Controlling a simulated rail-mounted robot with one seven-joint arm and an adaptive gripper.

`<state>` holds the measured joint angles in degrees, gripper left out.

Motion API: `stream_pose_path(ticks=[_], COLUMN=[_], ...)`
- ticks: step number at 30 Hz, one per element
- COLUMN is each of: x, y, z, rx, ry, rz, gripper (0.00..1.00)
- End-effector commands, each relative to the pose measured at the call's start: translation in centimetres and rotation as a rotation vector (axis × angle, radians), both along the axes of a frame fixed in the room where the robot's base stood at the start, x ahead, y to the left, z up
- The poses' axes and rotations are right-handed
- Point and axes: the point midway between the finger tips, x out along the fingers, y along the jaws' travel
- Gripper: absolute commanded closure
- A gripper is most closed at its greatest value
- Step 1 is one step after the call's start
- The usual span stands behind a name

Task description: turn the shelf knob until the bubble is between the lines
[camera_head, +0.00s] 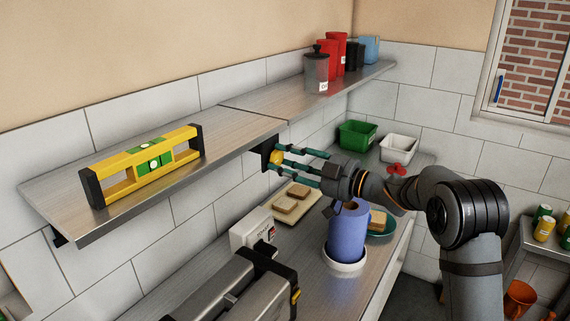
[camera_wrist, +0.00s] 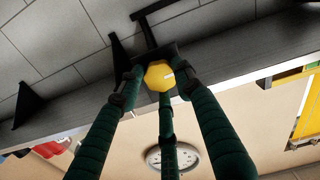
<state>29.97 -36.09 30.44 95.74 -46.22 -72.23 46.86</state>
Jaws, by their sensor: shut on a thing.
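The shelf knob (camera_head: 276,157) is yellow and sits at the bracket under the shelf's right end. It also shows in the wrist view (camera_wrist: 158,75), with a pale mark on its face. My gripper (camera_head: 282,160) has dark green fingers around the knob and is shut on it. The shelf (camera_head: 227,128) is grey and carries a yellow spirit level (camera_head: 118,163) with black ends. The level's green vial (camera_head: 153,155) is in the middle of its frame. The bubble is too small to place against the lines.
A second shelf (camera_head: 270,97) adjoins on the right, with a grey lidded jar (camera_head: 316,72) and red canisters (camera_head: 334,55). Below my arm are a blue roll (camera_head: 348,235), bread on a board (camera_head: 292,202) and a toaster (camera_head: 230,292). Green (camera_head: 357,136) and white (camera_head: 399,148) bins stand behind.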

Motion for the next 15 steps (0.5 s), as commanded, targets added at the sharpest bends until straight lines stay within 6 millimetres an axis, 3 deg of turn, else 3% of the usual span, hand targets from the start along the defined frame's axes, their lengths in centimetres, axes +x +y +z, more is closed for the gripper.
stream_pose_path(ticks=[1, 8, 15], x=[-0.04, 0.06, 0.06], y=[0.03, -0.04, -0.05], z=[-1.20, -1.02, -0.76], rx=[-0.028, -0.138, -0.159], ry=[-0.036, -0.220, -0.247], rz=[0.002, 0.001, 0.002], gripper=[0.92, 0.92, 0.92])
